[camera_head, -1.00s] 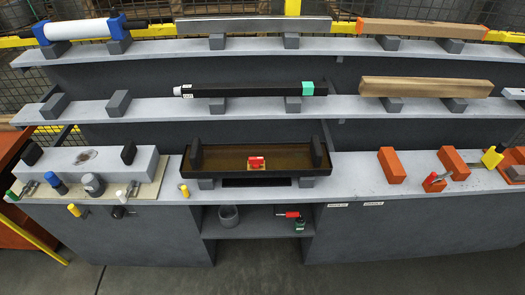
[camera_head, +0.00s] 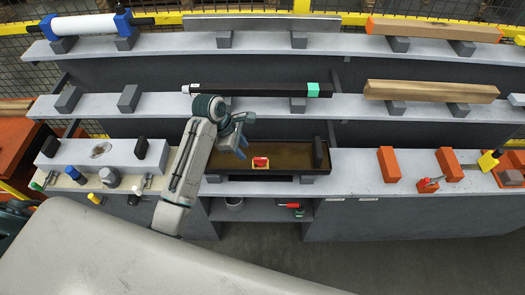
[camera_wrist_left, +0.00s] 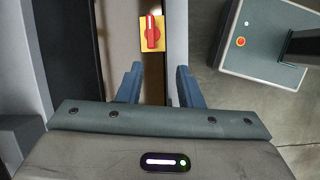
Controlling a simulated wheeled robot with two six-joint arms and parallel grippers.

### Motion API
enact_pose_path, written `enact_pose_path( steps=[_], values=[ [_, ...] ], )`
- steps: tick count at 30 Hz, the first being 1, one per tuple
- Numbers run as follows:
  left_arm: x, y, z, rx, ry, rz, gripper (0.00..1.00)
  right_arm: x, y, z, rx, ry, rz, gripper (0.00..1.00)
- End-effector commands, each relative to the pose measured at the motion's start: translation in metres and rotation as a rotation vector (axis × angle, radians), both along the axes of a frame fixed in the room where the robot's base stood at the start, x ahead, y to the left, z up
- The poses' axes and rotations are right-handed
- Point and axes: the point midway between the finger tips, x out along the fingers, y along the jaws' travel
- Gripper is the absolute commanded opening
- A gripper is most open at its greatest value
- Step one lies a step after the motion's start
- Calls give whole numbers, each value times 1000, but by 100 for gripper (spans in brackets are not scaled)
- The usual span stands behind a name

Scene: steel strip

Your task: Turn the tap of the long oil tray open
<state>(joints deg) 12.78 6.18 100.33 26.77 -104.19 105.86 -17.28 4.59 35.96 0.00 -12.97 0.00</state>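The long oil tray (camera_head: 290,179) is a dark tray holding brown liquid, set on blocks on the bench; my left arm hides its left end. Its tap (camera_head: 260,162) is a red handle on a yellow plate at the front wall. In the left wrist view the tap (camera_wrist_left: 152,33) shows above the fingertips, its red handle with a white line lying roughly along the wall. My left gripper (camera_head: 241,142) is beside the tap, up and to its left in the head view. Its blue fingers (camera_wrist_left: 157,72) are apart and empty, not touching the tap. My right gripper is not in view.
Shelves above hold long bars, including a black one (camera_head: 265,90) close above my left gripper. Orange blocks (camera_head: 389,165) stand right of the tray. A grey cup (camera_head: 235,203) and a red-and-green item (camera_head: 296,207) are on the lower shelf. Bench between tray and blocks is clear.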

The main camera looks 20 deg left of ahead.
Motion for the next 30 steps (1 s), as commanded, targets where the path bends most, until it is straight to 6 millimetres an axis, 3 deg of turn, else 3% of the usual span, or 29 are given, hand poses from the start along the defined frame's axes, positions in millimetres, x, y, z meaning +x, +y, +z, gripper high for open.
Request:
enact_pose_path(
  steps=[3, 8, 21, 30],
  values=[
    [13, -4, 21, -35, 45, 86, 33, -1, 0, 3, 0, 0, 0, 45],
    [17, -7, 23, -49, 69, 125, 33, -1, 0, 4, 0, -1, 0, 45],
    [23, -35, -47, -49, 71, 123, 33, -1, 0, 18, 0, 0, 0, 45],
    [27, -44, -73, -47, 66, 123, 33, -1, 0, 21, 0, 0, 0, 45]
  ],
)
